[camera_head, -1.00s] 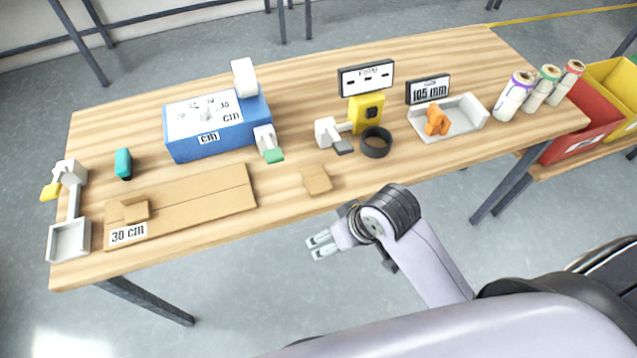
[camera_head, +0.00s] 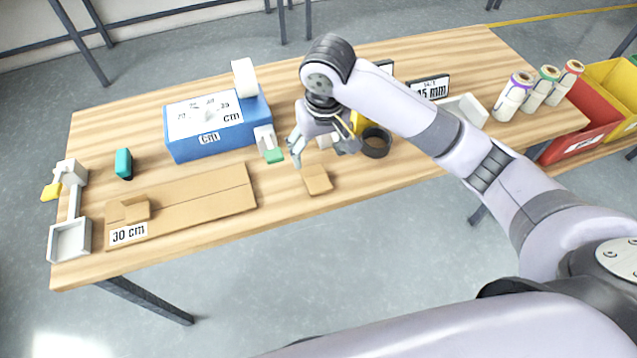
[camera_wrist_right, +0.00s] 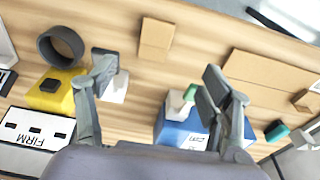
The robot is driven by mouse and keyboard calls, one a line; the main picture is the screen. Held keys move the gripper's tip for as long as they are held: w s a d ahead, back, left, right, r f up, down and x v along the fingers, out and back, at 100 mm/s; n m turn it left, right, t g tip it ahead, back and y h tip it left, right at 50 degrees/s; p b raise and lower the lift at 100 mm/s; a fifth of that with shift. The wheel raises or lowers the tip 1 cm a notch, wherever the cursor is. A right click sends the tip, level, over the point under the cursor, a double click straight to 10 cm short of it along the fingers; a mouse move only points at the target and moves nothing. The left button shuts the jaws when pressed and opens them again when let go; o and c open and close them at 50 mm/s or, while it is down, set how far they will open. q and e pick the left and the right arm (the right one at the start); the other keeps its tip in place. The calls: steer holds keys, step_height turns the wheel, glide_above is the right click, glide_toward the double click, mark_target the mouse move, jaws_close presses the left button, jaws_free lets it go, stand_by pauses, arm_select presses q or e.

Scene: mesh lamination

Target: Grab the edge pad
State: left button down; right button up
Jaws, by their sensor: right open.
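A small brown cardboard pad (camera_head: 318,181), which looks like the edge pad, lies flat near the front edge of the wooden table. In the right wrist view the pad (camera_wrist_right: 156,38) lies at the upper middle, beyond the fingertips. My right gripper (camera_head: 322,152) is above the table just behind the pad, pointing down. The gripper does not touch the pad as far as I can see. My left gripper is not in view.
A blue box (camera_head: 217,127) stands left of the gripper. A black ring (camera_head: 376,143) and yellow device (camera_wrist_right: 52,90) are close on its right. A long cardboard sheet (camera_head: 200,197) lies left of the pad. Bare table surrounds the pad.

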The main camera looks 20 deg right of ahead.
glide_above(319, 184)
steer(key=f, duration=0.6)
steer(key=f+p, duration=0.1)
steer(key=f, duration=0.3)
steer(key=shift+s+a, duration=0.3)
steer(key=shift+s, duration=0.1)
steer(key=shift+w+d+f+p, duration=0.15)
steer(key=shift+f+p, duration=0.15)
steer(key=shift+f, duration=1)
steer(key=shift+w+d+f+p, duration=0.15)
steer(key=shift+f+p, duration=0.1)
steer(key=shift+f, duration=1)
steer(key=shift+c, duration=0.5)
steer(key=c, duration=0.9)
